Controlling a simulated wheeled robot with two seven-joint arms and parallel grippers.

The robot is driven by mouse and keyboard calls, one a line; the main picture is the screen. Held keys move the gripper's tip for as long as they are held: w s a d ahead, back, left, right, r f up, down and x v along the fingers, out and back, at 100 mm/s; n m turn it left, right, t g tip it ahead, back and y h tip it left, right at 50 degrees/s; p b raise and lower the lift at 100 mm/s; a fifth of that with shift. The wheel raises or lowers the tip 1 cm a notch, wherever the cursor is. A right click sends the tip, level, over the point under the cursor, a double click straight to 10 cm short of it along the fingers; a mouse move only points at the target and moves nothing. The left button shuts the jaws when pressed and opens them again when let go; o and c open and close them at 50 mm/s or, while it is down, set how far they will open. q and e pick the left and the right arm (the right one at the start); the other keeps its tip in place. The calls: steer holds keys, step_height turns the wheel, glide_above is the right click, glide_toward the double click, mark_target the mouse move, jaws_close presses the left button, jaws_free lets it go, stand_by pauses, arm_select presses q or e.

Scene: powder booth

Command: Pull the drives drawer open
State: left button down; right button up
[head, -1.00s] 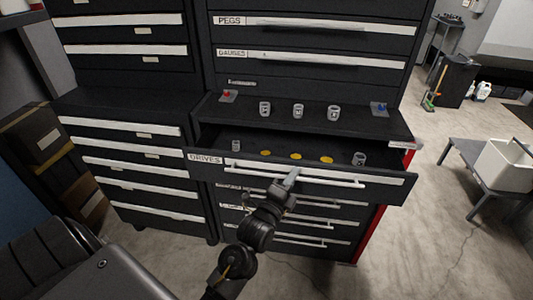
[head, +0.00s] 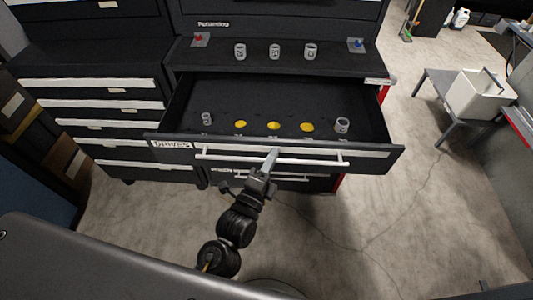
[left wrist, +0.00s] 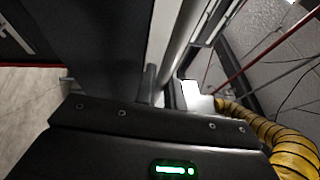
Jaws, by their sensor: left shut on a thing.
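The drives drawer (head: 365,154) stands well out from the dark cabinet, with its label "DRIVES" at the left of its front. Its white bar handle (head: 318,162) runs across the front. My left gripper (head: 270,160) is shut on the handle near its middle. Inside the drawer are several yellow discs or recesses (head: 273,126) in a row, with a grey socket (head: 207,119) at the left and another grey socket (head: 342,125) at the right. In the left wrist view the handle (left wrist: 180,40) passes by the gripper, but the fingertips are mostly hidden. My right gripper is not in view.
Three grey sockets (head: 275,52) stand on the ledge above, between a red-knobbed piece (head: 200,40) and a blue-knobbed piece (head: 357,44). A low table (head: 440,90) with a white bin (head: 482,93) stands at the right. Concrete floor lies open in front.

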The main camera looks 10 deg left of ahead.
arm_select(q)
steer(key=shift+d+f, duration=0.1)
steer(key=shift+d, duration=0.25)
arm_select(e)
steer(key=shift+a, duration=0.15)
arm_select(q)
steer(key=c, duration=1.9)
jaws_free()
steer(key=o, duration=0.4)
steer(key=shift+d, duration=0.1)
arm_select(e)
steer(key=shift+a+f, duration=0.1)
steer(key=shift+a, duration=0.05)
arm_select(q)
steer(key=shift+a, duration=0.25)
